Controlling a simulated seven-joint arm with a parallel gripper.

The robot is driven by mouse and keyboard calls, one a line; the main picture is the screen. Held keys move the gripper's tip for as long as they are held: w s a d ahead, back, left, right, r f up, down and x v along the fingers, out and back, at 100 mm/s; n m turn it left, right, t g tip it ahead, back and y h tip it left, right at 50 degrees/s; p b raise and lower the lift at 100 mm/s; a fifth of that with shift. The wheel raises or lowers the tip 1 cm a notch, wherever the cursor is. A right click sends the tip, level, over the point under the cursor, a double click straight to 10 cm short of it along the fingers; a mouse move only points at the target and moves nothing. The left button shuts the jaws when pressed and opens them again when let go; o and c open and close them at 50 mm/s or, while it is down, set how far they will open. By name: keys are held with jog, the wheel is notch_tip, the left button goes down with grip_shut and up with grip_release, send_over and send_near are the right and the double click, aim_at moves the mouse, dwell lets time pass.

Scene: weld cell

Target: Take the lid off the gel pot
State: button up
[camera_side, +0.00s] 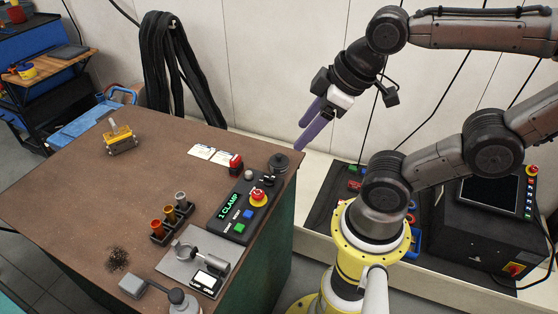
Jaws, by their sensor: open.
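A dark, low round pot (278,163) stands at the right corner of the brown table, beside the control box. It looks like the gel pot; a round dark top with a small raised middle covers it, and I cannot make out the seam of a lid. My gripper (301,138) is up and to the right of the pot, apart from it. Its two purple fingers point down and to the left, spread with nothing between them.
A control box (235,220) with a lit display, buttons and a red-yellow stop knob stands close to the pot. A red-topped item (236,163) and white cards (213,154) lie near. A clamp plate (183,263) and three capped cylinders stand forward. The brown table's (90,195) left-middle is clear.

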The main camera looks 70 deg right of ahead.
jog(key=w+d+r+n, duration=0.15)
jog(key=w+n, duration=0.25)
jog(key=n, duration=0.5)
jog(key=n+g, duration=0.6)
jog(key=n, duration=0.2)
send_over(279, 155)
jog(key=f, duration=1.9)
jog(key=shift+s+d+f, duration=0.25)
jog(key=shift+s+f, duration=0.1)
jog(key=shift+w+a+f, duration=0.1)
jog(key=shift+w+f, duration=0.1)
jog(key=shift+f, duration=1.35)
jog(key=shift+w+a+f, duration=0.1)
jog(key=shift+w+f, duration=0.1)
jog(key=shift+f, duration=1.35)
grip_shut()
